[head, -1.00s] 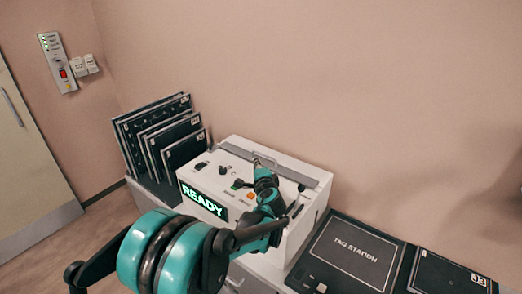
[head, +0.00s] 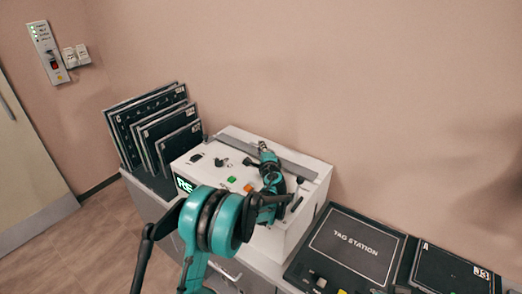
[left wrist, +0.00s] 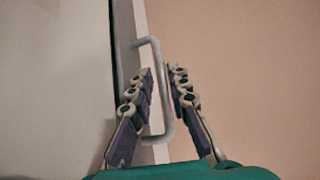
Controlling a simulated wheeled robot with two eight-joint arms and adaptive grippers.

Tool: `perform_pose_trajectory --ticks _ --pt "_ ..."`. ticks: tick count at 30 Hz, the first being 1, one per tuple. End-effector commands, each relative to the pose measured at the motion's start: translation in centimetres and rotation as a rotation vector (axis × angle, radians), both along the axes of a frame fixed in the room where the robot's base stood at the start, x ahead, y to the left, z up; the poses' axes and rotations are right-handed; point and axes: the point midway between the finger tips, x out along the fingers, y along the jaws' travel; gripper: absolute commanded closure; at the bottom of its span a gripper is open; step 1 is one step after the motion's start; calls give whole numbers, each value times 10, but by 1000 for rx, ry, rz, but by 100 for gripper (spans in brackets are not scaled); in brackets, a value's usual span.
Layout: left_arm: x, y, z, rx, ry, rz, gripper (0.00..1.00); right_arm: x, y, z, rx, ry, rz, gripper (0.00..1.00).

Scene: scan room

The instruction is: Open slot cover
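The white machine (head: 305,215) stands on the cabinet top. A grey slot cover strip (head: 295,166) runs along its top near the back edge and lies flat. The left wrist view shows a pale U-shaped handle (left wrist: 164,90) on the dark cover edge (left wrist: 126,50). In the head view the gripper hides the handle. My right gripper is not in view.
Black framed panels (head: 150,130) stand in a rack left of the machine. Green and orange buttons (head: 249,188) and knobs sit on its top. The tag station board (head: 352,248) lies at right. The wall is close behind. My arm covers part of the lit display (head: 184,185).

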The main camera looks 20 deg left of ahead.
Motion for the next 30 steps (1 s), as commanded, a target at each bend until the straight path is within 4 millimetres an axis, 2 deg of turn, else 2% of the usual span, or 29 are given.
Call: perform_pose_trajectory --ticks 4,11,14,21,23,30 --pt "8 4 -1 0 0 -1 83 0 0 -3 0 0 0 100" --pt "9 4 -1 0 0 -1 83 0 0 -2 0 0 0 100" --pt "9 4 -1 0 0 -1 100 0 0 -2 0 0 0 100" --pt "11 3 -1 -1 0 -1 100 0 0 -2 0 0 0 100" --pt "17 1 -1 -1 0 -1 100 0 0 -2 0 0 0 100" --pt "60 -14 -1 -1 1 -1 100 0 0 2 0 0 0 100"
